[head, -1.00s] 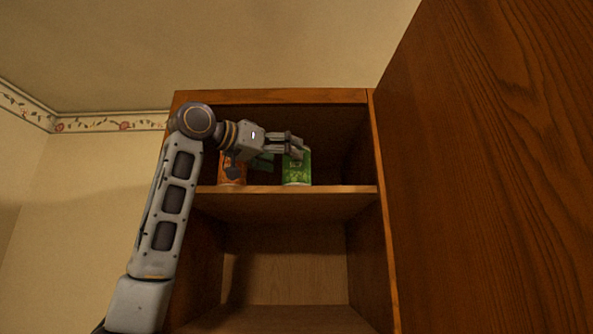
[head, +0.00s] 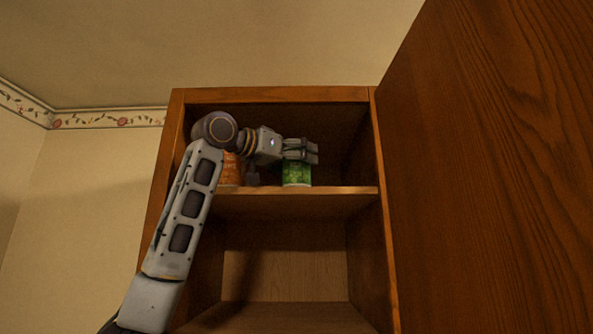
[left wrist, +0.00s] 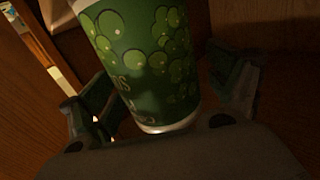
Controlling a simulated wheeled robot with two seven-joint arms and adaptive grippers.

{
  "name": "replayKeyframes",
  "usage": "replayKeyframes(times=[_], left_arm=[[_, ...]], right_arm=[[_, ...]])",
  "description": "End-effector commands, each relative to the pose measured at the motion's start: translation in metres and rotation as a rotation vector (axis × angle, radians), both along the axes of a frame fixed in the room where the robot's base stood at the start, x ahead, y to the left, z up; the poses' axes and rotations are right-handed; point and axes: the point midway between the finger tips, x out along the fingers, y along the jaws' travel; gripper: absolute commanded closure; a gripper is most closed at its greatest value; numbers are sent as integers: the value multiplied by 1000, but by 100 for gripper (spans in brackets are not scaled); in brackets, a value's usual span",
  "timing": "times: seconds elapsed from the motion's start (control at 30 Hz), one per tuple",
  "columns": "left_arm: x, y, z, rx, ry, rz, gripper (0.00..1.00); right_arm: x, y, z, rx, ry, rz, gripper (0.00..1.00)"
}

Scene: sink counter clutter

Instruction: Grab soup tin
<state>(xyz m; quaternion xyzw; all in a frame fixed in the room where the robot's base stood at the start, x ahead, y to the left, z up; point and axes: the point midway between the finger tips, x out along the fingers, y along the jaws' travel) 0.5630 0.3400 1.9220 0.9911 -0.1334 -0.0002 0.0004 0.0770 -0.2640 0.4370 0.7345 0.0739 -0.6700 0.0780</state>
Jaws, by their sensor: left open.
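A green tin (head: 297,174) stands on the upper shelf of the open cabinet; its top is hidden behind my gripper in the head view. In the left wrist view the green tin (left wrist: 142,62) shows large and close, with a pattern of round green shapes and part of some lettering. My left gripper (head: 312,151) is open at the tin. In the left wrist view its fingers (left wrist: 165,100) stand on either side of the tin, with gaps visible. An orange tin (head: 231,171) stands to the left, partly hidden by my arm. My right gripper is not in view.
The upper shelf (head: 340,190) has free room right of the green tin. The cabinet's left side wall (head: 168,140) is close to my arm. A large wooden door or panel (head: 500,170) fills the right. The lower compartment looks empty.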

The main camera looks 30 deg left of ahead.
Motion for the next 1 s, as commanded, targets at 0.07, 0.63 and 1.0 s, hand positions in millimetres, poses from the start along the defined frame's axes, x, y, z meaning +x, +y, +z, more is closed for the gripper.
replayKeyframes(times=[0.07,0.63,1.0], left_arm=[[0,0,0,0,0,0,11],[0,0,0,0,0,0,71],[-1,0,2,-1,-3,0,77]], right_arm=[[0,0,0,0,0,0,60],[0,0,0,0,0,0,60],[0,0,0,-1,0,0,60]])
